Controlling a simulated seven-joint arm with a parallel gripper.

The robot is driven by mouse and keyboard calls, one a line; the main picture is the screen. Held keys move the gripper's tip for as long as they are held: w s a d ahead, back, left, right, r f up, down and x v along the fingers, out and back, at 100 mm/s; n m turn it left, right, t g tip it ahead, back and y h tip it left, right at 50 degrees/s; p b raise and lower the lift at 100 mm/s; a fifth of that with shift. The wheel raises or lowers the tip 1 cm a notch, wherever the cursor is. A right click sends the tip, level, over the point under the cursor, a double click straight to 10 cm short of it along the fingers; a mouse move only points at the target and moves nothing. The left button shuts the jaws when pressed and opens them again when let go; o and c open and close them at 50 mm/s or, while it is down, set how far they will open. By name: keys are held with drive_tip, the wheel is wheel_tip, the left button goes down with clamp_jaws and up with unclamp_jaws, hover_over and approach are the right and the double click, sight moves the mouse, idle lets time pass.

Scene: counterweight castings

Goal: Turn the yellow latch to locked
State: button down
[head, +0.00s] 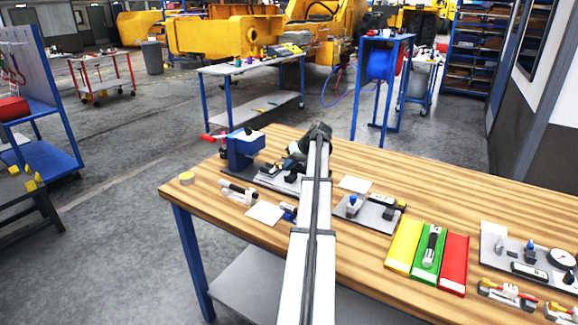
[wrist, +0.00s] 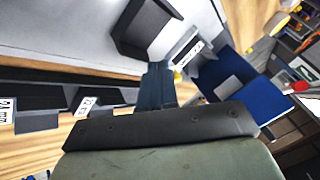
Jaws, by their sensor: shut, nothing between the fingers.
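I cannot make out a yellow latch for certain in either view. A small yellow spot (wrist: 177,75) shows beside a white label in the wrist view, just right of my fingertips, but it is too small to identify. My gripper (wrist: 156,84) is shut and empty, its dark fingers together. They point toward a grey plate (wrist: 60,40) bearing black blocks (wrist: 142,28) with white labels. In the head view my gripper (head: 288,165) is low over that grey plate (head: 262,180), and my arm hides part of it.
A blue vise (head: 242,150) with a red-ended handle stands left of the plate; it fills the right of the wrist view (wrist: 240,95). Right are another fixture plate (head: 352,212) and yellow, green and red trays (head: 455,265).

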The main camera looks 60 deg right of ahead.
drive_tip(key=shift+a, duration=0.3)
drive_tip(key=shift+w+a, duration=0.1)
drive_tip(key=shift+w+a+m+h, duration=0.1)
drive_tip(key=shift+a+m+h, duration=0.4)
drive_tip(key=shift+m, duration=0.2)
drive_tip(key=shift+w, duration=0.1)
drive_tip(key=shift+w+a, duration=0.35)
drive_tip(key=shift+a, duration=0.05)
drive_tip(key=shift+w+a, duration=0.15)
drive_tip(key=shift+w, duration=0.05)
drive_tip(key=shift+s+d, duration=0.1)
drive_tip(key=shift+d, duration=0.75)
